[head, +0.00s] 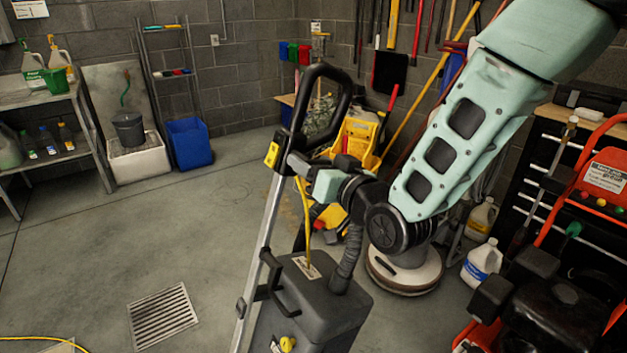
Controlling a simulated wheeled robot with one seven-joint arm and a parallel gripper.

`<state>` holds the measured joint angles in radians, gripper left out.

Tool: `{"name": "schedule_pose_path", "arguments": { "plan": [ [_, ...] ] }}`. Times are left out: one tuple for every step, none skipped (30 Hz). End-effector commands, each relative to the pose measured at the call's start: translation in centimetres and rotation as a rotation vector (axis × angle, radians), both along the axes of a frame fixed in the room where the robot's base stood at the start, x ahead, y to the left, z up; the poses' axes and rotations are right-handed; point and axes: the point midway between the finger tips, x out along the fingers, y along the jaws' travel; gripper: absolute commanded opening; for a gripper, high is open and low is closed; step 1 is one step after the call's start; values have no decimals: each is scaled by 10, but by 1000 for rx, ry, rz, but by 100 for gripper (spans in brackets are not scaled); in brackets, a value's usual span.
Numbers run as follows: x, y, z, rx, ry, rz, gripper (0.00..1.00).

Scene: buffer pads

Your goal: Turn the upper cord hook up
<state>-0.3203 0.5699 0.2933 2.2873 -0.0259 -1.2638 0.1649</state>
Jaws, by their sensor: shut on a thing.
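A floor machine with a grey tank (318,308) stands upright in the middle. Its metal pole (262,245) rises to a black loop handle (343,95). My arm reaches in from the upper right, and my gripper (294,161) is at the pole just below the handle, beside a yellow-and-black box (272,154). My gripper is shut on the upper cord hook there. The hook is mostly hidden by the fingers, so its exact angle cannot be told. A yellow cord (304,212) hangs from beside the gripper down to the tank top.
A black bracket (262,292) sits lower on the pole. A yellow mop bucket (358,138) and a round floor polisher (404,270) stand behind. White jugs (482,262) and a red machine (603,165) are at right.

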Motion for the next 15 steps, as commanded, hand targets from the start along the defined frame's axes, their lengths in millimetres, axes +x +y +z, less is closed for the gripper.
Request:
{"name": "schedule_pose_path", "arguments": {
  "plan": [
    [0, 0, -4, -37, -28, 0, 37],
    [0, 0, -3, -61, -44, 0, 37],
    [0, -1, -3, -93, -65, -1, 37],
    [0, -1, -2, -116, -81, -1, 37],
    [0, -1, -2, -139, -96, -2, 37],
    [0, -1, -1, -170, -117, -1, 37],
    [0, -1, 0, -194, -134, -1, 37],
    [0, -1, 0, -219, -149, 0, 37],
    [0, -1, 1, -250, -171, -1, 37],
    [0, -1, 1, -274, -186, 0, 37],
    [0, -2, 2, -297, -202, -1, 37],
    [0, -2, 3, -328, -224, -2, 37],
    [0, -1, 3, -352, -239, -1, 37],
    [0, -1, 4, -375, -256, -1, 37],
    [0, -1, 4, -407, -276, -1, 37]
  ]
}}
